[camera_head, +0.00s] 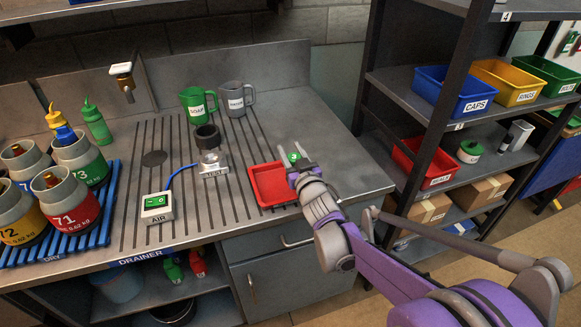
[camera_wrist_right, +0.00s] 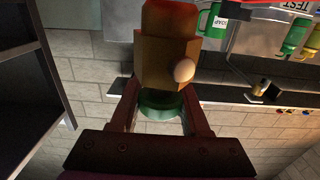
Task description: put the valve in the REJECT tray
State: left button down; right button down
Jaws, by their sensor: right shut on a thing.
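My right gripper (camera_head: 301,167) is shut on the valve, over or beside the right end of the red tray (camera_head: 256,186). Only a small green part of the valve (camera_head: 294,156) shows between the fingers in the head view. In the right wrist view the valve (camera_wrist_right: 165,66) has a brass block body, a pale round knob and a green round end between the fingers. The red tray looks empty where I can see it; no REJECT label is readable. I cannot tell the height of the valve above it. My left gripper is not in view.
A test stand (camera_head: 212,163) and an AIR box (camera_head: 157,207) stand left of the tray. Green (camera_head: 196,105) and grey (camera_head: 236,99) mugs are behind. Gas cylinders (camera_head: 75,205) fill the left. A shelf with bins (camera_head: 455,92) stands at right. The counter right of the tray is clear.

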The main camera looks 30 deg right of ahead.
jog(key=shift+f+b, duration=0.4)
jog(key=shift+f, duration=1.5)
jog(key=shift+s, duration=0.1)
jog(key=shift+f, duration=0.15)
jog(key=shift+c, duration=1.9)
grip_release()
